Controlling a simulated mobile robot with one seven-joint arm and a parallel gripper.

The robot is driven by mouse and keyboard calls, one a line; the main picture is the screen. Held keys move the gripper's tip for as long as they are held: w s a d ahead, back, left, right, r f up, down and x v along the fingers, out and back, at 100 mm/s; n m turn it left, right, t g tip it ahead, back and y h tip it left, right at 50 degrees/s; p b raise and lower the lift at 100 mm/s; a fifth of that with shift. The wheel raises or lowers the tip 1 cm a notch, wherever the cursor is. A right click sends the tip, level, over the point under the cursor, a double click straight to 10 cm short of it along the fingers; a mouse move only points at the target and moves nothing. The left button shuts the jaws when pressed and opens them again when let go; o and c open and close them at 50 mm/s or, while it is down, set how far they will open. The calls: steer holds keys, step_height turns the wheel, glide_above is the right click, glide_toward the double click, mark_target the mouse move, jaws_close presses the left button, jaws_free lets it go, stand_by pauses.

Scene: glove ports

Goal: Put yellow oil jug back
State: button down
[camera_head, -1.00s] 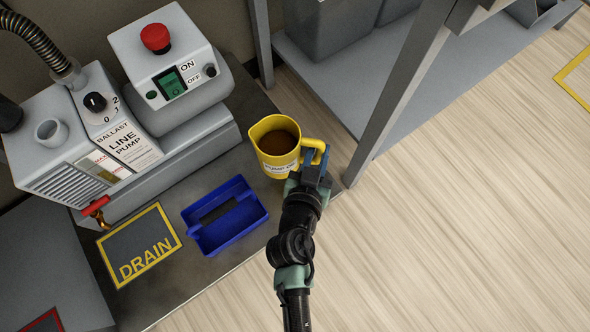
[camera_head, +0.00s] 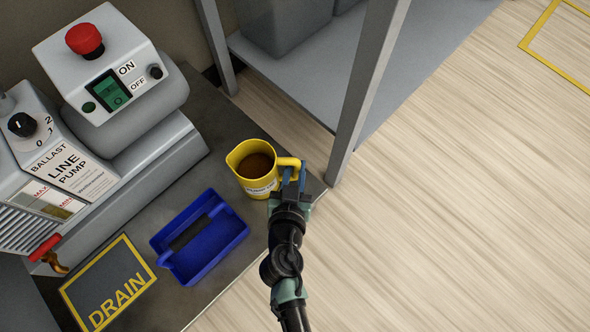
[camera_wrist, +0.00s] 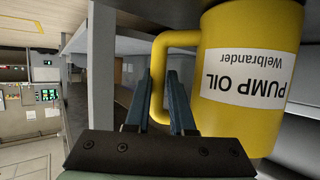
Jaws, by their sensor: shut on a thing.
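The yellow oil jug (camera_head: 246,181) is upright with brown oil inside. In the head view it appears over the bench's right end, by the corner. Its label, reading PUMP OIL, shows large in the wrist view (camera_wrist: 252,78). My gripper (camera_head: 291,178) is shut on the jug's handle from the right side. In the wrist view my gripper's fingers (camera_wrist: 164,100) lie around the handle. I cannot tell whether the jug's base touches the bench.
The grey line pump (camera_head: 75,170) with its ON/OFF box (camera_head: 112,70) stands at the left. A yellow-framed DRAIN mark (camera_head: 108,285) lies on the bench (camera_head: 208,140). A grey shelf post (camera_head: 362,90) rises close behind the jug. Open floor lies right.

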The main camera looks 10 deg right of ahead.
steer(key=shift+r, duration=0.2)
steer(key=shift+f, duration=0.1)
steer(key=shift+f, duration=0.1)
steer(key=c, duration=0.8)
jaws_free()
steer(key=shift+o, duration=0.2)
